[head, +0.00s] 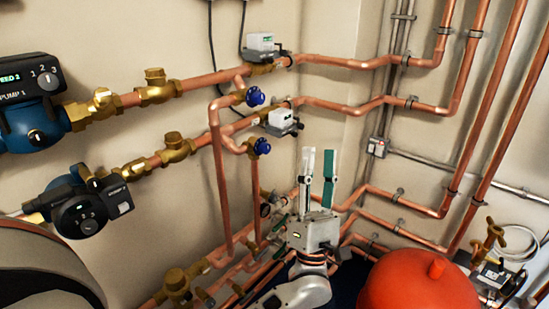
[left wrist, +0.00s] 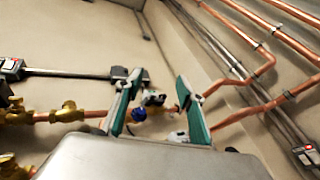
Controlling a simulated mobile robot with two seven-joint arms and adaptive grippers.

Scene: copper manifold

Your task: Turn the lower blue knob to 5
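The lower blue knob (head: 262,146) sits on the copper manifold in the head view, just below a white actuator box (head: 280,121). The upper blue knob (head: 255,96) is above it. My left gripper (head: 319,167) is to the right of the lower knob, with its fingers pointing up. It is open and empty, apart from both knobs. In the left wrist view, a blue knob (left wrist: 138,114) shows small beyond the gap between the two fingers (left wrist: 158,100); I cannot tell which knob it is. No number on the knobs is readable. My right gripper is not in view.
Copper pipes (head: 227,190) run beside and behind my left gripper. Two pumps (head: 85,207) (head: 35,110) stand at the left. A red vessel (head: 418,282) is at the lower right. Brass valves (head: 175,147) line the pipes left of the knobs.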

